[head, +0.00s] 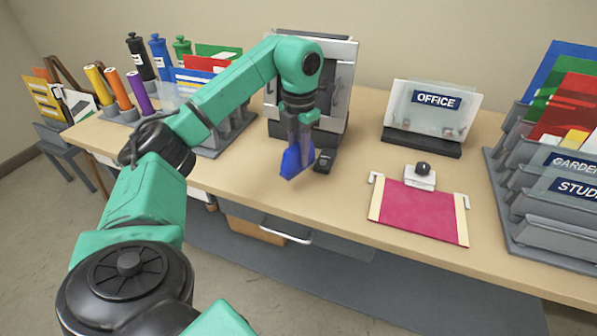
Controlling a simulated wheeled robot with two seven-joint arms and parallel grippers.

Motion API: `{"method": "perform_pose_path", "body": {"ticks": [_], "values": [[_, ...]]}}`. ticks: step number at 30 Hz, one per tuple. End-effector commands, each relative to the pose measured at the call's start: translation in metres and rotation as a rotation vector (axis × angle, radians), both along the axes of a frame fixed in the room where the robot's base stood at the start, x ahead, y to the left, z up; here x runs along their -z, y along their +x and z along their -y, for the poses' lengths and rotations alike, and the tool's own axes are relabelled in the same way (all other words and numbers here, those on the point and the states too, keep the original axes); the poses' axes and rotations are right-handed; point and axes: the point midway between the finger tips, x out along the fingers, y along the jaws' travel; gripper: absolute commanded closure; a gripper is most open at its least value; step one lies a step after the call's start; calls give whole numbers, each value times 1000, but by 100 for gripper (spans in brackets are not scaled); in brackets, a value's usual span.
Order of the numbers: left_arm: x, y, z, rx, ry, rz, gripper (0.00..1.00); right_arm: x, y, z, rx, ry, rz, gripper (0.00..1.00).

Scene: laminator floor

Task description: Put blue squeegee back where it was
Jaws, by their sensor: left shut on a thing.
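The blue squeegee (295,160) is a wedge-shaped blue piece at the tip of my left gripper (298,132). My left gripper is shut on it and points down over the table, in front of the grey upright machine (340,90). I cannot tell whether the squeegee touches the tabletop. A small black object (325,160) lies right beside it on the right. My right gripper is not in view.
A red sheet in a frame (418,208) lies right of centre on the table (335,190). An OFFICE sign stand (425,145) is behind it. Racks of colored folders stand at right (545,225) and left. Several bottles and rolls stand at the back left.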

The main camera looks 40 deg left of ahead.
Motion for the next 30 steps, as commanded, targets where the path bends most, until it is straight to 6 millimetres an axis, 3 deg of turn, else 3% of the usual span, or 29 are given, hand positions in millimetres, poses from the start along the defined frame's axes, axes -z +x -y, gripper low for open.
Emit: {"method": "perform_pose_path", "body": {"ticks": [10, 21, 22, 24, 30], "values": [[56, 0, 0, 0, -1, 2, 100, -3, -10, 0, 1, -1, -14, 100], [63, 0, 1, 1, -1, 5, 100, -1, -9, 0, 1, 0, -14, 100], [62, 0, 1, 1, -1, 5, 61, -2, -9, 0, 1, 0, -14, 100], [62, 0, 1, 1, -1, 4, 43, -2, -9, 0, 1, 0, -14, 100], [62, 0, 1, 1, -1, 4, 43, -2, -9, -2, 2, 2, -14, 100]]}}
